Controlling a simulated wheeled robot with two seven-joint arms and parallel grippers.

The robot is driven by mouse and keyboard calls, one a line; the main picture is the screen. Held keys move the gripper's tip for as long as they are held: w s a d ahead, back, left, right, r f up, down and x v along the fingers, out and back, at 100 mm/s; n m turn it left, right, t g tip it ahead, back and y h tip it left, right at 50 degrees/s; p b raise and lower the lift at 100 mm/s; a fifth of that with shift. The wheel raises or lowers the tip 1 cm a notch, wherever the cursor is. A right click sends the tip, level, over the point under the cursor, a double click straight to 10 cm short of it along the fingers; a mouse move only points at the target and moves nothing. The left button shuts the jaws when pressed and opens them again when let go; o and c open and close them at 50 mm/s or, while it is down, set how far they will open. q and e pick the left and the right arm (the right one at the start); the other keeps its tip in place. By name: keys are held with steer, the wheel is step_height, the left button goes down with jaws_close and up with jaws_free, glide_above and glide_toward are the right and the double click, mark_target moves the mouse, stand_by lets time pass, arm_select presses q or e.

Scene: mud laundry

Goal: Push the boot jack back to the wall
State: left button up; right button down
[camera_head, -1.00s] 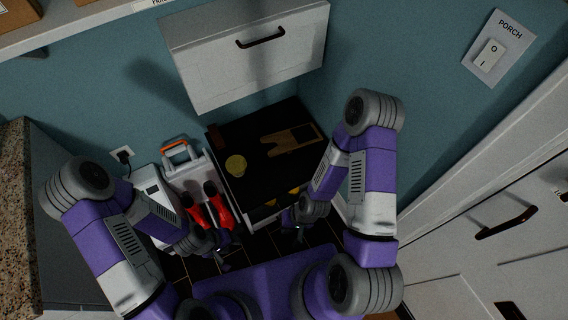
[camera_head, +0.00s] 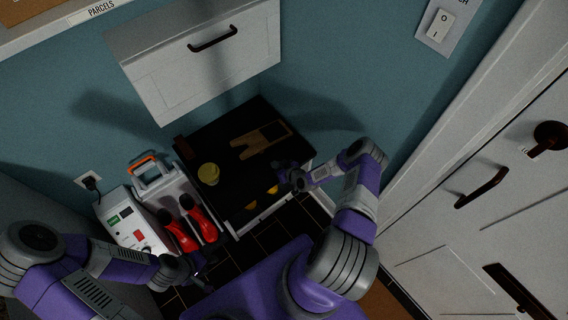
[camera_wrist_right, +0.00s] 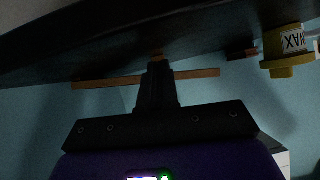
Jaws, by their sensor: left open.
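The boot jack (camera_head: 262,140) is a flat wooden piece with a notched end, lying on the black bench top (camera_head: 226,133) away from the wall edge. In the right wrist view, where the bench top is at the upper side, the boot jack (camera_wrist_right: 100,83) shows as a thin wooden strip beyond the fingers. My right gripper (camera_head: 284,172) is at the front right of the bench, near the boot jack. Its fingers (camera_wrist_right: 158,68) look closed together, with nothing visible between them; contact cannot be told. My left gripper (camera_head: 207,275) is open, low in front of the red boots.
A yellow wax tin (camera_head: 208,174) stands on the bench, left of the boot jack. A small brown block (camera_head: 181,148) is at its back left. Red boots (camera_head: 188,225) and a white machine (camera_head: 127,220) stand left of the bench. A white cabinet (camera_head: 200,55) hangs above.

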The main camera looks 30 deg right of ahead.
mark_target(272, 152)
steer(key=d, duration=0.1)
steer(key=d+f+h, duration=0.1)
steer(key=d, duration=0.1)
steer(key=shift+s+d+t, duration=0.1)
steer(key=shift+d+t, duration=0.15)
steer(key=shift+t, duration=0.15)
steer(key=shift+w+d, duration=0.15)
steer(key=shift+w, duration=0.05)
steer(key=w, duration=0.2)
steer(key=w+b, duration=0.1)
steer(key=w, duration=0.1)
steer(key=w+b, duration=0.1)
steer(key=w, duration=0.1)
steer(key=shift+w+a, duration=0.3)
steer(key=shift+w, duration=0.25)
steer(key=shift+w+a+b, duration=0.1)
steer(key=shift+w+b, duration=0.4)
steer(key=shift+w, duration=0.15)
steer(key=shift+w+r, duration=0.1)
